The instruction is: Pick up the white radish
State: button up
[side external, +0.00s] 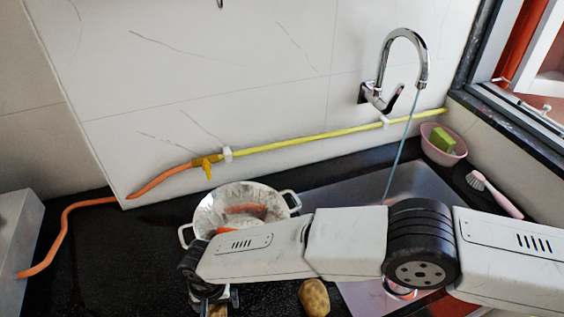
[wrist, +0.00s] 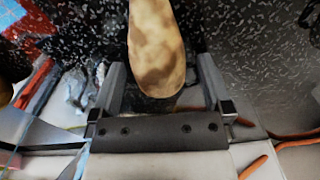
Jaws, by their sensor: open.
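My gripper (wrist: 161,66) is open in the wrist view, with one finger on each side of a long tan thing with brown patches (wrist: 157,42). Dark gaps show between this thing and both fingers. Its rounded end is toward the gripper's palm and its far end is cut off by the frame. I cannot tell for sure whether it is the white radish. In the side external view my gripper (side external: 214,298) points down at the bottom edge, in front of the pot. A small tan patch (side external: 218,311) shows there, mostly hidden. No clearly white radish shows.
A pale two-handled pot (side external: 242,201) with something orange in it stands behind the gripper. A brown potato (side external: 314,297) lies to the right, by the sink (side external: 345,192). A pink bowl (side external: 443,144) and brush (side external: 494,194) are far right. The dark counter left is clear.

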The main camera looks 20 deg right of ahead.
dwell(0.3)
jog(key=c, duration=1.3)
jog(key=shift+r, duration=0.15)
jog(key=shift+r, duration=1.55)
jog(key=shift+s+d+r, duration=0.5)
jog(key=shift+r, duration=0.3)
jog(key=shift+s+d+r, duration=2)
jog(key=shift+s+d, duration=0.2)
jog(key=shift+d, duration=0.1)
jog(key=shift+s+d+r, duration=2)
jog(key=shift+s+d, duration=0.15)
jog(key=shift+d, duration=0.1)
